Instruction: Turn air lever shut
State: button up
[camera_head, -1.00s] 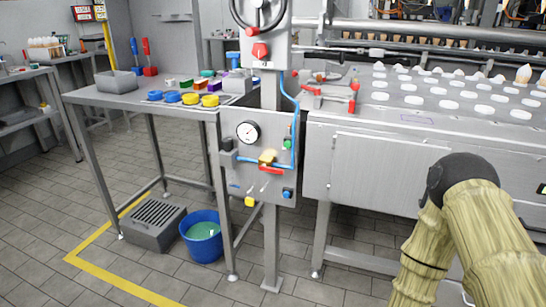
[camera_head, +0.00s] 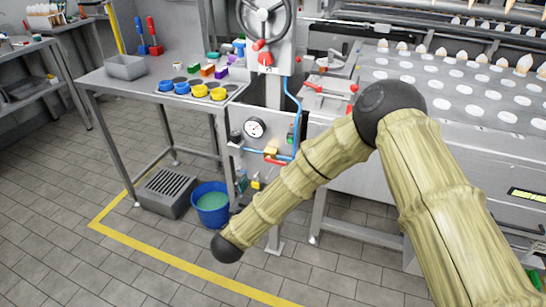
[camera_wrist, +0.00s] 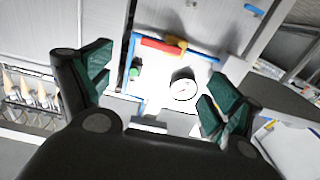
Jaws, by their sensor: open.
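The air lever is a red handle (camera_head: 275,161) at a yellow valve body (camera_head: 271,151) on a blue pipe, low on the grey control panel (camera_head: 243,146). My arm crosses just in front of the panel's lower right in the head view and hides part of it. In the wrist view the red lever (camera_wrist: 160,46) lies level beside its yellow body (camera_wrist: 178,45), beyond the fingertips. My gripper (camera_wrist: 155,92) has its green-padded fingers wide apart with nothing between them. It faces the panel and is apart from the lever. The gripper itself is not visible in the head view.
A round gauge (camera_wrist: 184,87) and a green button (camera_wrist: 135,71) are near the lever. A handwheel (camera_head: 264,14) is above. A table (camera_head: 105,82) with coloured pieces stands left, a blue bucket (camera_head: 211,207) below. A large machine (camera_head: 450,95) stands right.

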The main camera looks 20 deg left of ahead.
aim_at(275, 161)
jog(key=w, duration=1)
jog(key=shift+w+d+r, duration=0.1)
jog(key=shift+w+r, duration=0.05)
jog(key=shift+w, duration=0.25)
jog(key=c, duration=1)
